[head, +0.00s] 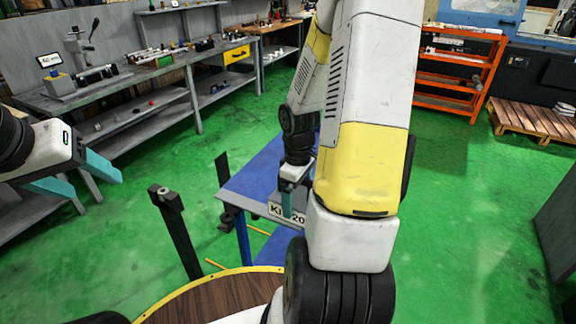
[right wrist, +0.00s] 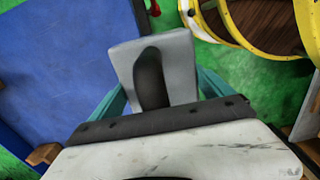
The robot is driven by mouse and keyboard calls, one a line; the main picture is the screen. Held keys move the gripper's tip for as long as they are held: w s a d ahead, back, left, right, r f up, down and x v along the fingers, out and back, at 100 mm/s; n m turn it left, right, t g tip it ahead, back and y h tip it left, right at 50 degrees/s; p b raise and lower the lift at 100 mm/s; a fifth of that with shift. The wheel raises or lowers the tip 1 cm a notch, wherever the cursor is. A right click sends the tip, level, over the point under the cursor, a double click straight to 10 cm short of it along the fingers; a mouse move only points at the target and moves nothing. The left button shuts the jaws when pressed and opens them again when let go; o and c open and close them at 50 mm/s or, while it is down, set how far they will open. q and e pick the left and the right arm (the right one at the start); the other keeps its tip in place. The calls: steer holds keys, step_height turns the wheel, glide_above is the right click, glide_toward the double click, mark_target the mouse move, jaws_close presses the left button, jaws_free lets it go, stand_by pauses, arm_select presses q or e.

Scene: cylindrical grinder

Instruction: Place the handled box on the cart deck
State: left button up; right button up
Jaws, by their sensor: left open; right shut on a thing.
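The handled box is grey with a dark handle (right wrist: 150,80) on top, seen from above in the right wrist view. In the head view its labelled side (head: 286,213) shows under my right gripper (head: 293,190), which is shut on the handle. The cart's blue deck (head: 250,180) lies behind and beside the box, and the deck (right wrist: 60,60) fills the left of the right wrist view. The box is by the deck's near edge; I cannot tell whether it touches the deck. My left gripper (head: 94,184) is open and empty at the far left, away from the cart.
A dark upright post (head: 176,228) stands left of the cart. A grey workbench (head: 130,75) with tools runs along the back left. An orange shelf (head: 455,75) and a wooden pallet (head: 535,120) are at the back right. Green floor is clear at right.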

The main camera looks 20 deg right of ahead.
steer(key=shift+d, duration=0.35)
steer(key=w+d, duration=0.3)
steer(key=w, duration=0.1)
steer(key=w+d+f, duration=0.1)
steer(key=w+d, duration=0.2)
steer(key=w, duration=0.1)
steer(key=w+d, duration=0.3)
steer(key=w, duration=0.1)
steer(key=shift+w+f, duration=0.2)
steer(key=shift+f, duration=1.85)
steer(key=shift+f, duration=0.1)
steer(key=o, duration=1.8)
